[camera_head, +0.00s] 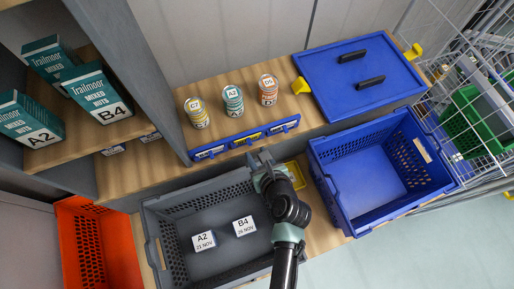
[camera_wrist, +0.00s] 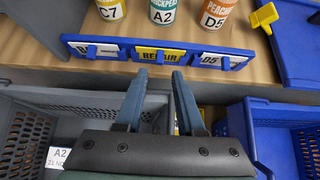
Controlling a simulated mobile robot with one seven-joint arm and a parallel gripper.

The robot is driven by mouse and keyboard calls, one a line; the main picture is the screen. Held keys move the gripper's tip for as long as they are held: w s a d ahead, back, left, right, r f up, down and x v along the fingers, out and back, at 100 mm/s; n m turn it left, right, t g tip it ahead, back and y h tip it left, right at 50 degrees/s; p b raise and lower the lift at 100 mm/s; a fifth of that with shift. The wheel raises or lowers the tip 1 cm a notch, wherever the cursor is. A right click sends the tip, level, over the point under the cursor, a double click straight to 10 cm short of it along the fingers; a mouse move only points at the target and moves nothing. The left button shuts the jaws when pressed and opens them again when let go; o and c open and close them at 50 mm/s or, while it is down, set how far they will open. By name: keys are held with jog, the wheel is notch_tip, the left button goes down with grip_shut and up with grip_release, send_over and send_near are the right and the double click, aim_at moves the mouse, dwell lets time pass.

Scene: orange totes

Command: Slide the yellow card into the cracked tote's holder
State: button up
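The yellow card (camera_wrist: 160,55), partly reading "REPAIR", sits in the middle slot of a blue rail (camera_head: 243,140) on the wooden counter, with a white card on each side. My gripper (camera_wrist: 159,78) is open and empty; its two blue fingers point at the rail just below the yellow card, apart from it. In the head view my gripper (camera_head: 264,160) is over the back rim of the grey tote (camera_head: 165,245). A blue tote (camera_head: 335,185) stands to the right, with a pale patch on its right wall. I cannot tell which tote is cracked.
Several labelled cans (camera_head: 233,101) stand behind the rail. A blue lid (camera_head: 335,85) with black handles lies right of them. Teal boxes (camera_head: 97,92) fill the shelf at left. An orange tote (camera_head: 90,240) is at lower left. A wire cart (camera_head: 470,90) is at right.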

jog(key=b+x, duration=0.4)
jog(key=x, duration=0.1)
jog(key=shift+f, duration=0.15)
jog(key=shift+w+a+f+b, duration=0.25)
jog(key=shift+w+b, duration=0.25)
jog(key=shift+b, duration=0.15)
grip_shut()
notch_tip(320, 180, up, 6)
jog(key=p, duration=0.7)
send_over(250, 144)
jog(key=s, duration=0.2)
jog(key=shift+w+d, duration=0.15)
jog(key=shift+d, duration=0.15)
